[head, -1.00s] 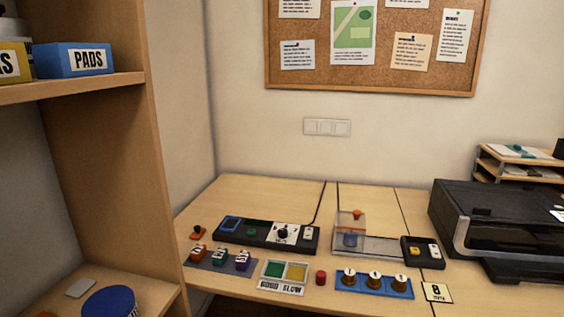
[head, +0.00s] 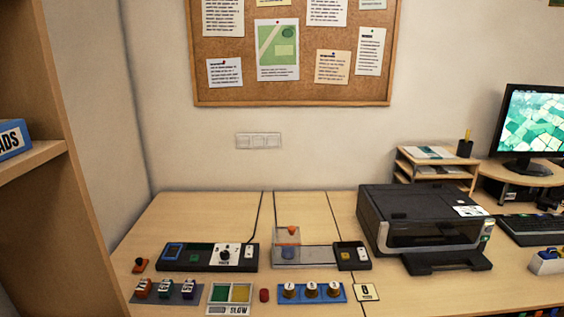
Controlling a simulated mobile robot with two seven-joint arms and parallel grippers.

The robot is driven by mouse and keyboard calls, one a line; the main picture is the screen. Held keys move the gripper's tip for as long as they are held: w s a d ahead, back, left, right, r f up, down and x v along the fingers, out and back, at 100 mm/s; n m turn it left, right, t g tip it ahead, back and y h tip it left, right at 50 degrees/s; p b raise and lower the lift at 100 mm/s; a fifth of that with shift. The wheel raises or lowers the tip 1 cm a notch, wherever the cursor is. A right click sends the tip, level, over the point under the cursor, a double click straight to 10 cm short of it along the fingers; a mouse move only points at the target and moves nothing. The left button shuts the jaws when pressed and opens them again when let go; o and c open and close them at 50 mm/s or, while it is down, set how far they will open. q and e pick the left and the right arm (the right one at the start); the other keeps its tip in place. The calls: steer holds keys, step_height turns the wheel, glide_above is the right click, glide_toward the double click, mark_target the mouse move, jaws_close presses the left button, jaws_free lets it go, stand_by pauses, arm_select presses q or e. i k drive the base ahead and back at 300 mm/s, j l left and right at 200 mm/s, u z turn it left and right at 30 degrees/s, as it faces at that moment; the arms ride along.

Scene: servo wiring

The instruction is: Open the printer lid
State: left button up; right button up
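The black printer (head: 424,222) stands on the wooden desk, right of the middle of the head view. Its flat top lid (head: 412,203) looks shut. A white label (head: 470,211) lies on the right part of its top. A dark tray (head: 446,262) sticks out at its front. Neither of my grippers shows in the head view, so their state is hidden.
A long control box (head: 207,257) and a device with a clear cover (head: 286,238) stand left of the printer. A wooden paper organizer (head: 437,168) is behind it, and a keyboard (head: 535,230) and monitor (head: 533,125) are to its right. A shelf (head: 75,170) edges the left.

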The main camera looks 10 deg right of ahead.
mark_target(398, 207)
steer(key=z, duration=2.15)
steer(key=i+l+u, duration=0.15)
steer(key=i+l, duration=0.7)
